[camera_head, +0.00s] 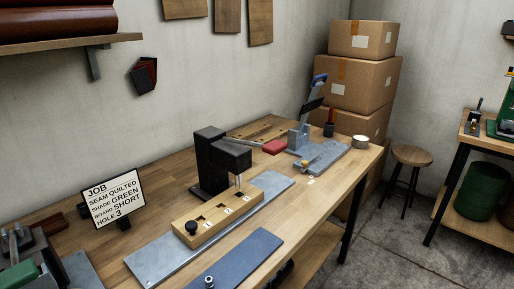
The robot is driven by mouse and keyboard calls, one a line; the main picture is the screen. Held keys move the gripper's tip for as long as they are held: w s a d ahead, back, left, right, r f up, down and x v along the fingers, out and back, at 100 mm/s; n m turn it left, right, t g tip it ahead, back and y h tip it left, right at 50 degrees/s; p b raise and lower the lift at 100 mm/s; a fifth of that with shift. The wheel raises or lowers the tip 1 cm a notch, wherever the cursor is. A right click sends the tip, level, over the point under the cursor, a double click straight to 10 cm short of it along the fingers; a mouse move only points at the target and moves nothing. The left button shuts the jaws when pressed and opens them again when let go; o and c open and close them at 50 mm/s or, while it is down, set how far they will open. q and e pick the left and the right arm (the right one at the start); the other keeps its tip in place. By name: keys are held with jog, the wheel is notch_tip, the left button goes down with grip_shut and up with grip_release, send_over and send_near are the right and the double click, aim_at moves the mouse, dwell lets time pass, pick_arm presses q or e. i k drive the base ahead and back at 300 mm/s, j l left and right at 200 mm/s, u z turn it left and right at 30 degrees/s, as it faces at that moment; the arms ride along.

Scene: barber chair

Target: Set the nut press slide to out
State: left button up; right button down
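A black press (222,158) stands in the middle of the workbench. A lever with a red handle (274,147) reaches out to its right. A light wooden block (215,222) with recesses, small number labels and a black knob (192,228) at its near left end lies on a long grey metal plate (157,255) in front of the press. The block's far end is under the press head, close to its thin metal pin (239,182). I take this block to be the slide; no in or out mark is readable. Neither of my grippers is in view.
A sign (114,198) reads quilted seam, green shade, short board, hole 3. A blue plate (240,257) with a metal knob lies along the front edge. A grey tool with a blue handle (318,88) stands at the far right end. Boxes (359,82) are stacked behind.

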aim_at(194, 233)
jog(key=k+l, duration=0.1)
jog(key=l, duration=0.4)
jog(key=k+l+u, duration=0.1)
jog(key=l, duration=0.35)
jog(key=k+l, duration=0.1)
jog(key=l, duration=0.4)
